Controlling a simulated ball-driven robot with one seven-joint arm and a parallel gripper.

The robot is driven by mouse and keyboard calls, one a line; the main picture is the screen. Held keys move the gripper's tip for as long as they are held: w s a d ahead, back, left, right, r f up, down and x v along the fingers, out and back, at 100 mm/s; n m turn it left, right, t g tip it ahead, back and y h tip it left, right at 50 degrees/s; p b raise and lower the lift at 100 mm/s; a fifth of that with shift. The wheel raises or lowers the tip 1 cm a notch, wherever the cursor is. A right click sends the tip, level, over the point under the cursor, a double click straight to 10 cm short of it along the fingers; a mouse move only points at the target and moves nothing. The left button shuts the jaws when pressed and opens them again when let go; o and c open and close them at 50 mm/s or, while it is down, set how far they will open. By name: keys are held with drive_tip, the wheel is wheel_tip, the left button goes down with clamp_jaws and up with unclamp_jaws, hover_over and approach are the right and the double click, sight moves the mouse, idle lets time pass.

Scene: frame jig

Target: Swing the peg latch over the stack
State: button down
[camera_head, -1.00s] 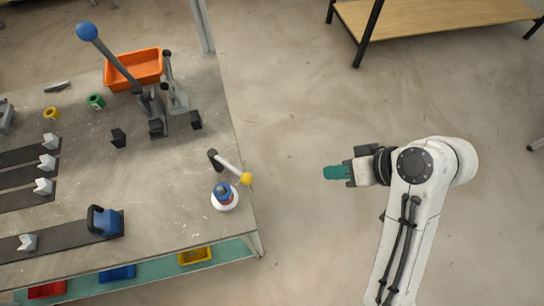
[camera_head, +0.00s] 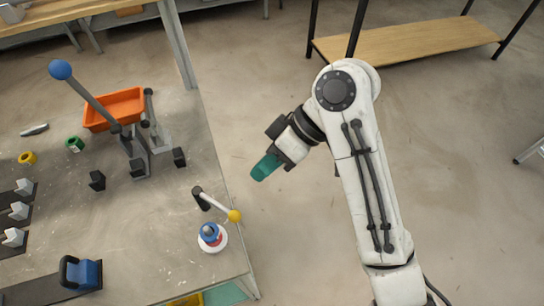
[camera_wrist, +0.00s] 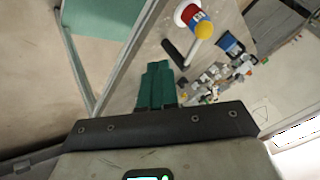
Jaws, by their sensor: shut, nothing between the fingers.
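The peg latch is a white bar (camera_head: 217,206) that runs from a black pivot post (camera_head: 203,199) to a yellow knob (camera_head: 234,216). The stack (camera_head: 211,237), a white base with red and blue pieces, stands near the table's right edge. In the head view the bar lies beside the stack, not across it. The wrist view shows the yellow knob (camera_wrist: 204,30) and the stack (camera_wrist: 188,13) close together at the top. My gripper (camera_head: 265,168), with green fingers, is shut and empty, past the table's right edge, up and right of the knob. Its fingers (camera_wrist: 155,85) are together in the wrist view.
The grey table (camera_head: 150,225) carries a tall lever with a blue ball (camera_head: 60,70), an orange bin (camera_head: 115,109), black blocks and a blue-and-black handled block (camera_head: 82,273). A wooden bench (camera_head: 400,48) stands behind.

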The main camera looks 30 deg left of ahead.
sight(216, 205)
drive_tip(key=s+a+f+p, duration=0.1)
drive_tip(key=s+a+f, duration=0.1)
drive_tip(key=s, duration=0.4)
drive_tip(key=shift+a+f, duration=0.25)
drive_tip(key=shift+f, duration=0.2)
drive_tip(key=shift+s, duration=0.1)
drive_tip(key=shift+s+a, duration=0.1)
